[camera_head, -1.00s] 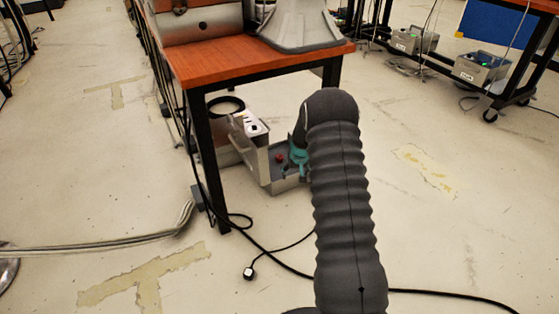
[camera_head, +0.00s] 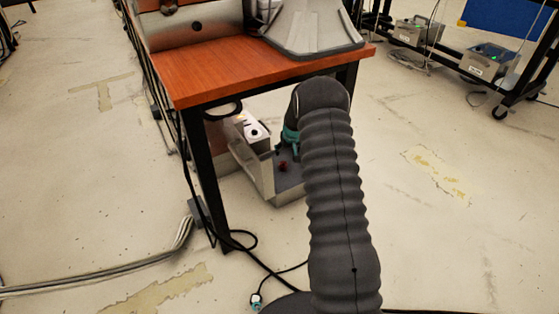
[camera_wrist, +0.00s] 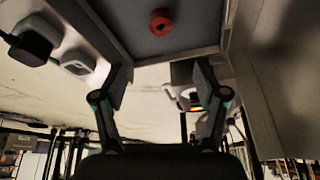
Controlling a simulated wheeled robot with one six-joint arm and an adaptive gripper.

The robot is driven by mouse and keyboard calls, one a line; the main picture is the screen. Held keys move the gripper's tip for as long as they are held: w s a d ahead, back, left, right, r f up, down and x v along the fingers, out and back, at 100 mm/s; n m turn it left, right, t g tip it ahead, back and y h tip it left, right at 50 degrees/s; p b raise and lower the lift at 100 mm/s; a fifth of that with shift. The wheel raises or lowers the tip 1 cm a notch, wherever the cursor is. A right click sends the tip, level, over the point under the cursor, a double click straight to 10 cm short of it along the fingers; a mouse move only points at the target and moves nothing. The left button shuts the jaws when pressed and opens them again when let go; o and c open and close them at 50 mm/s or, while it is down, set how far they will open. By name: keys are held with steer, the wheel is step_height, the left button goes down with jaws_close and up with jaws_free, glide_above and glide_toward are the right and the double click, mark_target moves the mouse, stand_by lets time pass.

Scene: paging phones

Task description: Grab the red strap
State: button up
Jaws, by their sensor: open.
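A small red rounded thing (camera_head: 283,166), the only red item I make out, sits in a grey open-topped box (camera_head: 290,200) on the floor under the table. It also shows at the top of the wrist view (camera_wrist: 161,22), against the box's grey inner surface. I cannot tell from its shape that it is a strap. My gripper (camera_wrist: 162,78) is open, its two fingers apart and pointing toward the box, with the red thing beyond the tips and roughly centred between them. In the head view my gripper is mostly hidden behind my arm; only a teal part shows beside the box.
The wooden table (camera_head: 200,85) with black legs stands over the box. A white device (camera_head: 252,130) with a dark round spot is beside it. Black cables (camera_head: 240,240) lie on the floor by the near leg. Open floor (camera_head: 430,240) lies to the right.

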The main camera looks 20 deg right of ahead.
steer(key=b, duration=0.1)
glide_above(283, 164)
steer(key=s, duration=0.2)
step_height(283, 164, down, 8)
steer(key=shift+r, duration=0.1)
steer(key=x, duration=0.3)
steer(key=b+x, duration=0.1)
steer(key=shift+s+a+f, duration=0.1)
steer(key=shift+s+f, duration=0.15)
steer(key=shift+w+f, duration=0.25)
steer(key=shift+f, duration=0.15)
steer(key=shift+c, duration=0.3)
steer(key=c, duration=0.9)
